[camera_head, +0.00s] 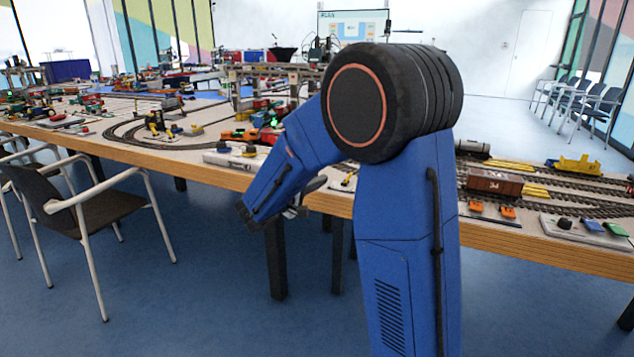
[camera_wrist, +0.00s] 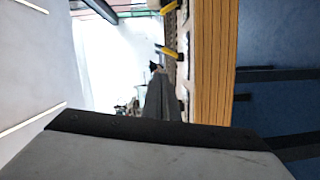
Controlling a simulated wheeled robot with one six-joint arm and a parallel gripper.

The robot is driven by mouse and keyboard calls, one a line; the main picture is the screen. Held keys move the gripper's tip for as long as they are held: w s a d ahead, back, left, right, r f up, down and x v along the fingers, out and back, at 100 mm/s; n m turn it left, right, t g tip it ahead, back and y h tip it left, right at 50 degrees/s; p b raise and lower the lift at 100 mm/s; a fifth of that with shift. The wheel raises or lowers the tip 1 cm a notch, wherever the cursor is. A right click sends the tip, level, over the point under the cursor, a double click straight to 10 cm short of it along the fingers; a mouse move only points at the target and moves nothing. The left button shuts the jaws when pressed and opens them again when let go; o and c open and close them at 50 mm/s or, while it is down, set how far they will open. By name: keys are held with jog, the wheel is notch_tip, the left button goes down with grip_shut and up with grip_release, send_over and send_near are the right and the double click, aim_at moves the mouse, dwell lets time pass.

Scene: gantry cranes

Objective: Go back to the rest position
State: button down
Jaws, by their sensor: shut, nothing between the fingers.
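My gripper (camera_wrist: 160,78) shows in the wrist view as dark grey fingers, closed together and empty. In the head view only a small grey part of the gripper (camera_head: 305,194) shows; my blue arm hides most of it. The arm is folded at the elbow, with its forearm sloping down to the left. The gripper is beside the front edge of the long table (camera_head: 565,244). The head view does not make clear how far apart they are.
The table carries model railway tracks, a brown wagon (camera_head: 494,181), a yellow vehicle (camera_head: 573,165) and coloured buttons (camera_head: 592,226). A chair (camera_head: 85,205) stands at the left. Blue floor (camera_head: 200,300) is clear in front. More chairs (camera_head: 588,103) line the right wall.

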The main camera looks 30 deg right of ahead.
jog(key=shift+s, duration=0.1)
jog(key=s+d+f+m+g+y, duration=0.1)
jog(key=s+f+g+y, duration=0.15)
jog(key=s, duration=0.95)
jog(key=s+f+m+g+y, duration=0.1)
jog(key=s+m+g+y, duration=0.2)
jog(key=s, duration=0.8)
jog(key=s+a+f+n+t+y, duration=0.1)
jog(key=s+a+f+t+y, duration=0.1)
jog(key=s+a+y, duration=0.8)
jog(key=s+a+t, duration=0.1)
jog(key=s+a, duration=0.3)
jog(key=a, duration=0.1)
jog(key=shift+s+f, duration=0.35)
